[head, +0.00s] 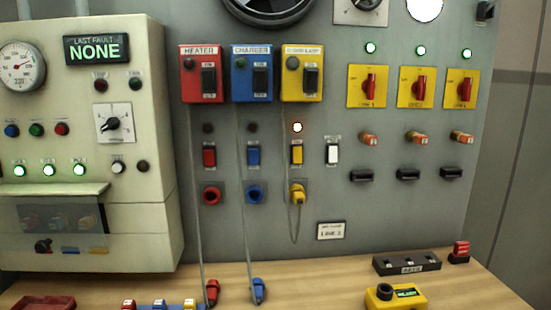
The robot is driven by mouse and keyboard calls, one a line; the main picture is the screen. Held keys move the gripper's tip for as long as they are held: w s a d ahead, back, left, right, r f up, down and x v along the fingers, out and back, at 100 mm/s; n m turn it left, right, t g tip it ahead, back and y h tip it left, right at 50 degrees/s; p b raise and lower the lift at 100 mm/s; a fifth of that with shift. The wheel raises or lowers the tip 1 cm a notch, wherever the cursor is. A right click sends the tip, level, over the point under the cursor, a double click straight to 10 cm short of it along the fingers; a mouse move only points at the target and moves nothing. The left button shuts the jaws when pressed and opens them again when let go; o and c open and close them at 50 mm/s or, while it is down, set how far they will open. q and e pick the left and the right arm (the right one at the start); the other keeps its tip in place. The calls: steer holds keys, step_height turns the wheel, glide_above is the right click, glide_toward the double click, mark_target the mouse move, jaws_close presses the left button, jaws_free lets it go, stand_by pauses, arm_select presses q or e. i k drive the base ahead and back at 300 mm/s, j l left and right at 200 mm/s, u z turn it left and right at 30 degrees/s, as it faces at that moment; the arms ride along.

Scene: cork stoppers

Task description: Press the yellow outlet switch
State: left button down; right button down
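The yellow outlet switch (297,155) is a small upright rocker on the grey wall panel. A small lamp (297,127) just above it is lit. Below it, a yellow plug (297,194) sits at the yellow outlet, with a cable hanging in a loop. A yellow box (301,73) with a dark switch is mounted above. Neither of my grippers is in view, and nothing covers the yellow switch.
A red switch (210,155) and a blue switch (253,156) stand to the left, a white switch (333,153) to the right. A beige cabinet (150,235) juts out at left. A red plug (212,292) and a blue plug (259,291) rest on the wooden bench (325,280).

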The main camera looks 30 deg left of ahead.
mark_target(297, 150)
steer(key=u, duration=0.95)
